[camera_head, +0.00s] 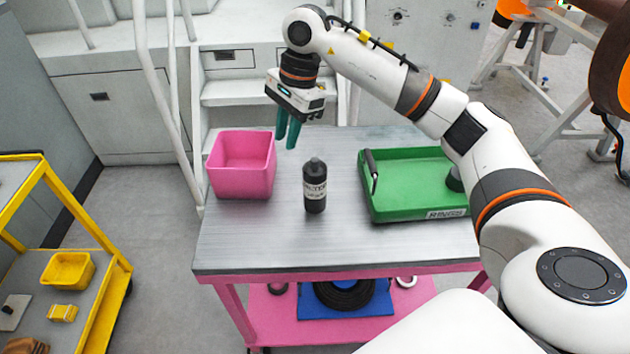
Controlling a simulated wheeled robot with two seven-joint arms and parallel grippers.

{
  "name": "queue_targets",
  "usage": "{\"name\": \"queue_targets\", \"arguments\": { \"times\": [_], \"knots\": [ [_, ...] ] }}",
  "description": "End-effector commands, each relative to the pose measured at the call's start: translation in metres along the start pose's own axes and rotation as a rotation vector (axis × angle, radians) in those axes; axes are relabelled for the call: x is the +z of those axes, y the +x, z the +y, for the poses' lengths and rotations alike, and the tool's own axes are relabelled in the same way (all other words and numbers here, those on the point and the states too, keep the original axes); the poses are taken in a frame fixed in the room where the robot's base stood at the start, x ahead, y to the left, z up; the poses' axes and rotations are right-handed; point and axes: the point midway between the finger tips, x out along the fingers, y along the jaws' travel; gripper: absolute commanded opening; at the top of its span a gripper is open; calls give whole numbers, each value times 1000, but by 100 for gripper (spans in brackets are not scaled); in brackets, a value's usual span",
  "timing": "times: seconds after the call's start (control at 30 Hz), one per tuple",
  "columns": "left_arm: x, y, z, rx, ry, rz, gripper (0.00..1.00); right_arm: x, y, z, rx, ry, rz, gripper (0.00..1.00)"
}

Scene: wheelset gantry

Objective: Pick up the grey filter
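I cannot pick out a grey filter with certainty. A dark grey object (455,181) stands at the right side of the green tray (408,213), partly hidden behind my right arm. My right gripper (286,140) points down above the back of the table, between the pink bin (241,182) and the bottle. Its teal fingers are slightly apart with nothing between them. My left gripper is not in view.
The grey tabletop (290,245) is clear along its front. A black handle-like part (371,170) is at the tray's left edge. A lower pink shelf (280,318) holds a blue mat (350,309) with black rings. A yellow cart (92,300) stands at the left.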

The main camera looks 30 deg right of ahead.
Motion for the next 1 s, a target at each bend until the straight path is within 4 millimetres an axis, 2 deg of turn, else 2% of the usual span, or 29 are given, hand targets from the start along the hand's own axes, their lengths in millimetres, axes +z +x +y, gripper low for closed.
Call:
{"name": "queue_targets", "arguments": {
  "times": [0.03,0.1,0.2,0.27,0.6,0.87,1.0],
  "knots": [
    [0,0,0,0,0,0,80,20,-14,-2,-15,12,-75,24],
    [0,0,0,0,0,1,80,39,-28,-7,-42,26,-151,24],
    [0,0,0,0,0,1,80,54,-37,-11,-66,38,-207,24],
    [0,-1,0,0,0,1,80,57,-35,-13,-74,41,-218,24],
    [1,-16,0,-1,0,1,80,68,17,-17,-75,40,-218,24],
    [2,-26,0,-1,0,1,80,71,37,-18,-77,40,-217,24],
    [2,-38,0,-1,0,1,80,75,59,-19,-78,41,-216,24]
  ]
}}
